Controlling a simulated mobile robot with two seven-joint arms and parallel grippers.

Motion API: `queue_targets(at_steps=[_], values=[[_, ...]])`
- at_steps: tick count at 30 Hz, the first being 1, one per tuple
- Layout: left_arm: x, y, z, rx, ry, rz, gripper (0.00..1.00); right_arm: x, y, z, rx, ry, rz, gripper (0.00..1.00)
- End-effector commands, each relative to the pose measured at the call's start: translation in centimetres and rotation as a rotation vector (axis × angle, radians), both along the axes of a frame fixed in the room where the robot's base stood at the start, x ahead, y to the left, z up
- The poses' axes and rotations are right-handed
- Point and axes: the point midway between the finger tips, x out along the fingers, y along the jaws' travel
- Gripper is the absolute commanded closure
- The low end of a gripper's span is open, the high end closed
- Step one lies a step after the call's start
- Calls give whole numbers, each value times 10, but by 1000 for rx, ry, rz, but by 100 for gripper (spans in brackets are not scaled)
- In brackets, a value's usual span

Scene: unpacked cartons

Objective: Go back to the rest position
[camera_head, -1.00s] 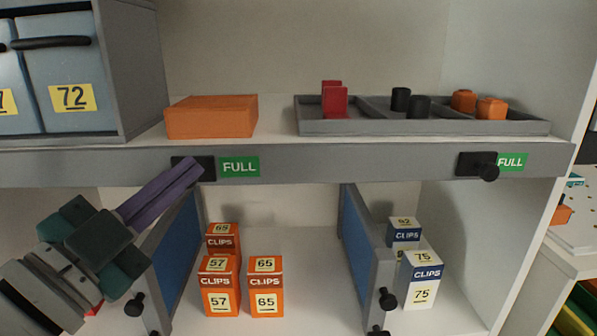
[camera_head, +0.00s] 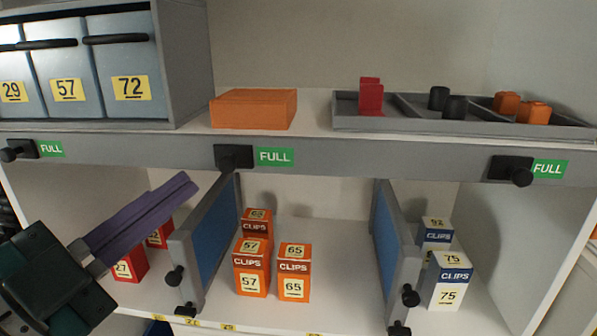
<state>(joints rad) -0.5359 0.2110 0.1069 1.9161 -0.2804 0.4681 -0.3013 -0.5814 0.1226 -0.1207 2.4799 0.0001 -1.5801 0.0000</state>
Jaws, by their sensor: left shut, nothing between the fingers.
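My left gripper (camera_head: 186,187) comes in from the lower left. Its purple fingers are shut together with nothing between them. The fingertips are in front of the open lower shelf, left of the blue divider (camera_head: 215,235) and below the shelf edge. The gripper hides part of the red cartons (camera_head: 130,266) behind it. My right gripper does not show.
Orange cartons (camera_head: 252,267) and white-and-blue cartons (camera_head: 450,281) stand on the lower shelf. Above are an orange box (camera_head: 253,109), a grey tray (camera_head: 420,124) and a drawer unit (camera_head: 185,60). Black knobs (camera_head: 234,157) stick out from the shelf edge.

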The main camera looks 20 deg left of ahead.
Motion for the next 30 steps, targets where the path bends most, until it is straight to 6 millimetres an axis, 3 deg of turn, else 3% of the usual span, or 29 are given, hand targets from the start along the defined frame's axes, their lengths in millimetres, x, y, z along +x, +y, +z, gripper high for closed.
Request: queue_targets(at_steps=[20,26,30], values=[[-2,2,0,-11,22,12,100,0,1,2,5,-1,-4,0],[9,10,-11,-131,271,129,100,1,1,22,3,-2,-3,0],[1,11,-32,-266,566,242,100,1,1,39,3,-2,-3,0]])
